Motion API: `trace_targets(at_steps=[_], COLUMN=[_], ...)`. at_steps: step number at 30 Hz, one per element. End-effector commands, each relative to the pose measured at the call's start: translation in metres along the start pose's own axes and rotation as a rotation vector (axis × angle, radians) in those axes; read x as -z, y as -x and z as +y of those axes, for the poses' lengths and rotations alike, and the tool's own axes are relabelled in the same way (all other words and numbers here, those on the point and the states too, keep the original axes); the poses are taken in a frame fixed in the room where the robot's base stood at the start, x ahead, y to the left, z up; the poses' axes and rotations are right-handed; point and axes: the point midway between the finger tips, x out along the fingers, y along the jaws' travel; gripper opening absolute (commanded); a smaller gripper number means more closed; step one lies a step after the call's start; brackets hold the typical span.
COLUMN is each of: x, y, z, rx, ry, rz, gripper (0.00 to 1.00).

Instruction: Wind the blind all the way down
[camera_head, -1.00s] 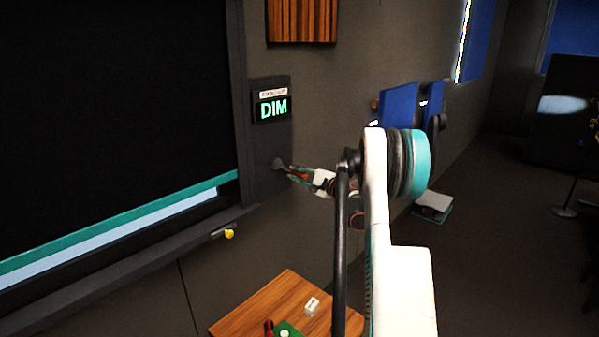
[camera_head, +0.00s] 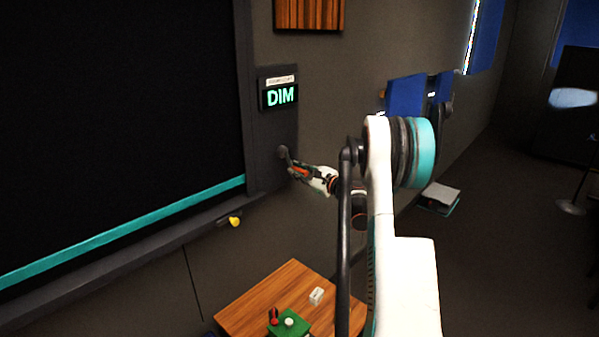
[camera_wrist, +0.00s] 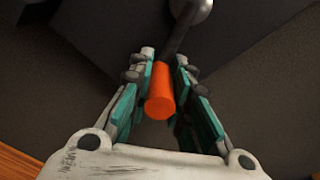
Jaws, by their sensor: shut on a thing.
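The dark blind (camera_head: 110,110) covers the window at left. Its teal bottom bar (camera_head: 125,228) lies close above the sill, and no pale strip shows under it. A wall panel (camera_head: 275,135) right of the window has a lit green display (camera_head: 281,96) reading "DIM". Low on the panel is a crank with a round hub (camera_head: 284,152). In the wrist view, the crank's dark arm (camera_wrist: 180,35) runs from the hub to an orange handle (camera_wrist: 161,95). My gripper (camera_wrist: 165,75) is shut around that handle, which lies between its teal-lined fingers. My gripper (camera_head: 297,171) is partly small and dark in the head view.
A wooden table (camera_head: 255,300) below holds a green box (camera_head: 290,325) and a small white block (camera_head: 316,296). Blue panels (camera_head: 406,97) stick out from the wall at right. Books (camera_head: 440,196) lie on the floor.

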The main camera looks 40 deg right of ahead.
Motion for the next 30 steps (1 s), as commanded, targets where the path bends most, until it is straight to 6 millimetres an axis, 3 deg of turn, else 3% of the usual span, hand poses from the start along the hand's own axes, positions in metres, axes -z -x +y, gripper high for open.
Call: trace_targets(at_steps=[9, 10, 12, 26, 30], x=[-0.001, -0.001, -0.001, 0.000, 0.000], y=[0.000, 0.000, -0.001, 0.001, 0.011], z=[-0.001, -0.001, -0.001, -0.001, -0.001], rx=[0.002, 0.002, 0.002, 0.001, 0.003], ry=[-0.003, -0.003, -0.003, -0.001, -0.001], rz=[-0.002, -0.002, -0.002, 0.000, 0.001], gripper=[0.00, 0.22, 0.38, 0.40, 0.40])
